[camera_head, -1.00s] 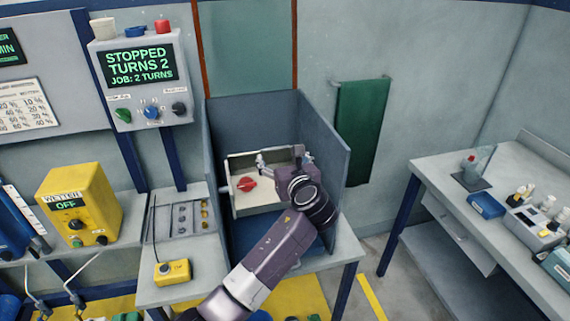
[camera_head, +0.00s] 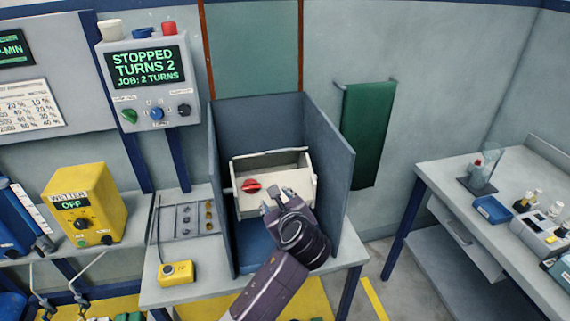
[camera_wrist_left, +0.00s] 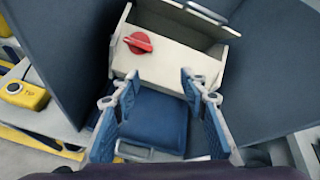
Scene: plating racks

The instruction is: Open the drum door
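The drum (camera_head: 272,193) is a cream box inside the blue-grey enclosure, with a red knob (camera_head: 251,186) on its front at the left. In the left wrist view the drum (camera_wrist_left: 165,62) and its red knob (camera_wrist_left: 138,43) show at the top. Its upper side looks like an open hollow behind the front panel; I cannot tell which part is the door. My left gripper (camera_head: 277,201) is just in front of the drum's lower right. In the left wrist view its blue-padded fingers (camera_wrist_left: 158,98) are spread with nothing between them. My right gripper is out of view.
The enclosure's side walls (camera_head: 331,170) stand close on both sides of the drum. A blue surface (camera_wrist_left: 152,118) lies below it. The control box (camera_head: 150,80) reads "STOPPED TURNS 2". A yellow pendant (camera_head: 176,272) sits on the bench at left, and a side table (camera_head: 440,170) stands right.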

